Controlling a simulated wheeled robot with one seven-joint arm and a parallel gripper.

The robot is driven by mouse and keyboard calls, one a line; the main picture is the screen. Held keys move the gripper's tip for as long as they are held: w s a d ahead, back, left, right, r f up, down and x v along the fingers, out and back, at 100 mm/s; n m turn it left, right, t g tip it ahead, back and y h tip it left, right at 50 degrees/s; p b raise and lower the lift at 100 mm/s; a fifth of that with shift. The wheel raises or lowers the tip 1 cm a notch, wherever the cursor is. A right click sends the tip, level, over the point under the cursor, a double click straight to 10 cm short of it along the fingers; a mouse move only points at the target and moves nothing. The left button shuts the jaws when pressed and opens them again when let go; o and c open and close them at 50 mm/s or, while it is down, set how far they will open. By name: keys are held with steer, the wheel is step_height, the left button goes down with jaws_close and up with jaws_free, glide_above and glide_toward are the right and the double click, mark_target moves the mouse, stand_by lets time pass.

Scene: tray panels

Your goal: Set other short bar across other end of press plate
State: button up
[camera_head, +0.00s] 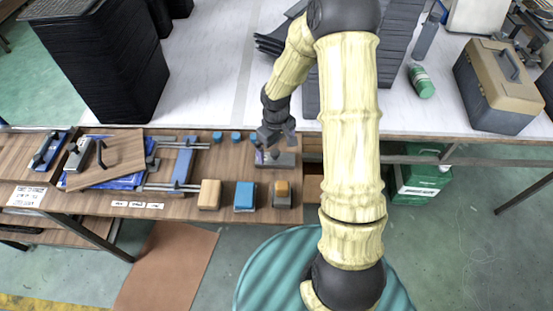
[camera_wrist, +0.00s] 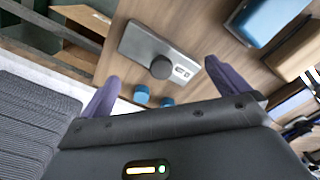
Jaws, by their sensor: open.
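My gripper (camera_head: 272,140) is open and empty, pointing down at the right end of the wooden bench. Its two purple fingers (camera_wrist: 162,82) stand apart in the wrist view. Beneath it lies a flat grey block (camera_head: 285,160) with a round black knob and a pale label, also in the wrist view (camera_wrist: 143,40); I cannot tell whether it is the press plate or a bar. The gap between gripper and block is unclear. To the left, a blue bar (camera_head: 183,164) lies across metal rods. Another blue bar (camera_head: 45,152) is at the far left. I cannot tell which is the named short bar.
A wooden panel with a black handle (camera_head: 105,162) lies over blue parts. Small blue pieces (camera_head: 217,136) sit along the back. A white table stands behind.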

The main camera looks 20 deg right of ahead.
mark_target(275, 152)
steer(key=shift+a+f, duration=0.1)
steer(key=shift+f, duration=0.1)
steer(key=shift+s, duration=0.1)
steer(key=shift+w+f, duration=0.15)
steer(key=shift+f, duration=1.15)
steer(key=shift+w+f, duration=0.1)
steer(key=shift+f, duration=1.2)
steer(key=c, duration=2.1)
step_height(275, 152, up, 10)
steer(key=shift+r, duration=0.1)
steer(key=shift+p, duration=0.3)
